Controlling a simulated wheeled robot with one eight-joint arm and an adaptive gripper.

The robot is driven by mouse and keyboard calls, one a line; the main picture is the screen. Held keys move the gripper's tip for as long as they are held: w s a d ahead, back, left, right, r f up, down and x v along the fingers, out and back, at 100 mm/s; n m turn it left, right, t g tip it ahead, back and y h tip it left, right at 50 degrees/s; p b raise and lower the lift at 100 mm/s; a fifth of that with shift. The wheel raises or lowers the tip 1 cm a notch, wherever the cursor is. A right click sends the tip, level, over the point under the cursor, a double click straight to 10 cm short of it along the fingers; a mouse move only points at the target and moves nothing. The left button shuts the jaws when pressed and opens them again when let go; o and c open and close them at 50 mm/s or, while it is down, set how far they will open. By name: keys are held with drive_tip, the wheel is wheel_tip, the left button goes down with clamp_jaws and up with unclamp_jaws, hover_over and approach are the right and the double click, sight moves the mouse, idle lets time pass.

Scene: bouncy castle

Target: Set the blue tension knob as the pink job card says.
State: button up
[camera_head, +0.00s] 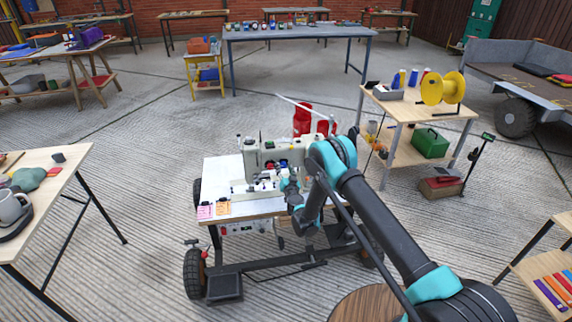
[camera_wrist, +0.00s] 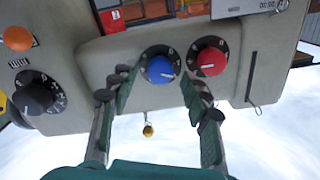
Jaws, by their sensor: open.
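The blue tension knob (camera_wrist: 160,69) is on the pale sewing machine's face in the wrist view, on a black dial with white numbers. Its white pointer mark appears to point toward the lower right. My gripper (camera_wrist: 157,82) is open, with one finger on either side of the blue knob and gaps between fingers and knob. In the head view my gripper (camera_head: 291,187) is at the front of the sewing machine (camera_head: 252,158). The pink job card (camera_head: 205,212) stands at the left front of the machine's table; its writing is too small to read.
A red knob (camera_wrist: 211,61) sits close right of the blue one, near my right finger. A black knob (camera_wrist: 38,98) and an orange button (camera_wrist: 18,38) are at the left. An orange card (camera_head: 223,208) stands beside the pink one. A small brass pendant (camera_wrist: 148,131) hangs below.

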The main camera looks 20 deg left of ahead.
drive_tip(key=shift+w+a, duration=0.15)
drive_tip(key=shift+w, duration=0.15)
drive_tip(key=shift+c, duration=0.2)
clamp_jaws()
